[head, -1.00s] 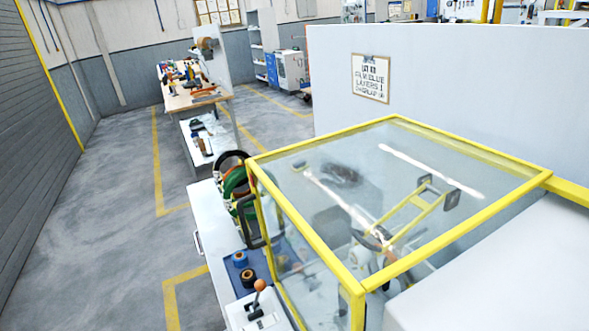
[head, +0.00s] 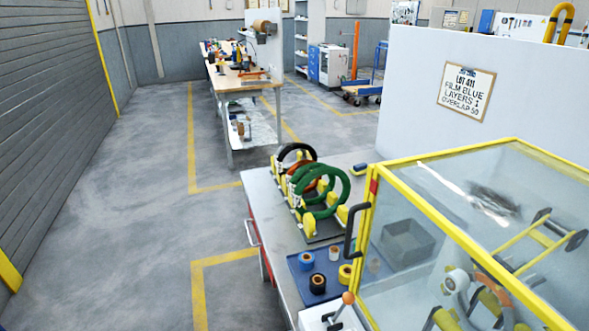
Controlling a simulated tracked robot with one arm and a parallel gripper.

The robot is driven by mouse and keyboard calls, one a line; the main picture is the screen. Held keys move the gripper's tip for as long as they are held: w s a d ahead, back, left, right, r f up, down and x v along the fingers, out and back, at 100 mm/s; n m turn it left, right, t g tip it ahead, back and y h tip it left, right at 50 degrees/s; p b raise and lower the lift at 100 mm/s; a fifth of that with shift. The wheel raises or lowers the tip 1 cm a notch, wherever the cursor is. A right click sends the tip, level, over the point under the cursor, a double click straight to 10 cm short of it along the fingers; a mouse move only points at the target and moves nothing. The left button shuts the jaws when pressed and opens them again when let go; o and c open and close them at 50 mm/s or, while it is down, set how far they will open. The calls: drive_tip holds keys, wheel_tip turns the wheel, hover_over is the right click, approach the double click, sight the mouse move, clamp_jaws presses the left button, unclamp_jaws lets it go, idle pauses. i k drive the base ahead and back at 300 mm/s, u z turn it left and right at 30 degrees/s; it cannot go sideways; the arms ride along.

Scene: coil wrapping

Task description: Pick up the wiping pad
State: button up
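I cannot pick out the wiping pad for certain. A small yellow and dark object (head: 360,169) lies at the back of the near bench (head: 262,190), beside the white partition, but it is too small to tell what it is. My gripper is not in view.
A rack holds black, red and green rings (head: 337,207) on the near bench. Tape rolls stand on a blue mat (head: 297,263), near an orange-knobbed lever (head: 347,297). A yellow-framed clear enclosure (head: 440,225) fills the right. A cluttered workbench (head: 233,82) stands farther back. The left floor is clear.

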sight(362, 168)
drive_tip(key=u, duration=0.65)
drive_tip(key=i, duration=6.95)
drive_tip(key=z, duration=1.1)
